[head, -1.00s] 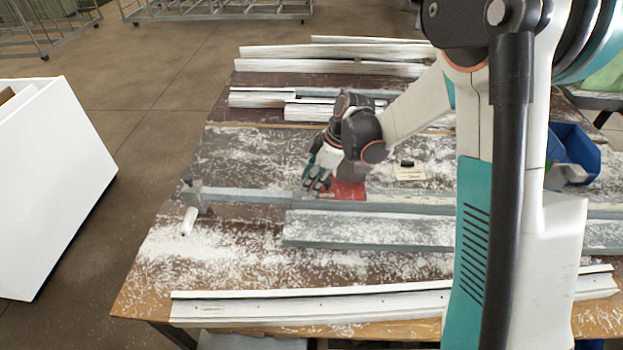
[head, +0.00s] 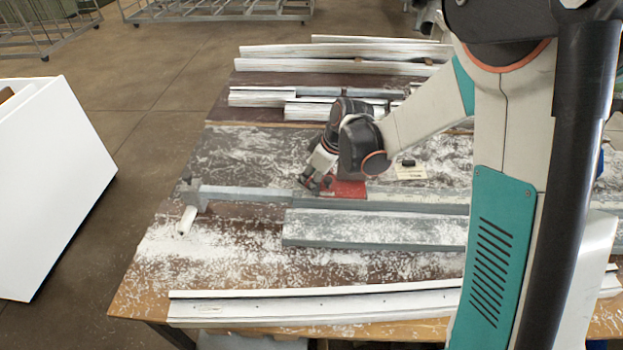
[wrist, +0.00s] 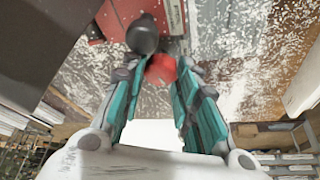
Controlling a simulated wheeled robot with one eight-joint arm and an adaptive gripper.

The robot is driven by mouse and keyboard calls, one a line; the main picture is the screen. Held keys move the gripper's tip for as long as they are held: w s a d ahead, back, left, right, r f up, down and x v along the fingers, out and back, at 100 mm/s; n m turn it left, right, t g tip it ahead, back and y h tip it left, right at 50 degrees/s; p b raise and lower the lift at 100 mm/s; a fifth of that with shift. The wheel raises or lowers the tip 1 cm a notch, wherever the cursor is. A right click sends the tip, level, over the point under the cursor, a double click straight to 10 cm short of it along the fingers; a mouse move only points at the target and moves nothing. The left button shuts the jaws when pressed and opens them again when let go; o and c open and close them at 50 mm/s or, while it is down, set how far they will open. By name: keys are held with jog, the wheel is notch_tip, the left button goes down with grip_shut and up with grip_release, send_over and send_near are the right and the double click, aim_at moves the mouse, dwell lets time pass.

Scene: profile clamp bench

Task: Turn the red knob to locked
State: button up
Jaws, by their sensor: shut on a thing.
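The red knob (wrist: 160,69) shows in the wrist view between the fingertips of my gripper (wrist: 161,76), which is shut on it. In the head view my gripper (head: 315,184) reaches down to the left end of a red plate (head: 349,189) on the bench; there the fingers hide the knob. The red plate also shows at the top of the wrist view (wrist: 118,14). A dark round knob or ball (wrist: 143,35) stands just beyond the red knob. I cannot read the knob's setting.
A grey rail (head: 245,194) runs left from the red plate, and a grey profile (head: 370,230) lies in front. White profiles (head: 335,67) lie at the back, another (head: 320,304) along the front edge. A small labelled card (head: 411,172) lies right of the plate. White shavings cover the bench.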

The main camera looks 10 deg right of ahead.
jog(key=shift+m+h, duration=0.3)
jog(key=shift+m, duration=0.3)
jog(key=o, duration=1)
jog(key=shift+o, duration=0.2)
jog(key=v, duration=1.2)
jog(key=shift+s, duration=0.1)
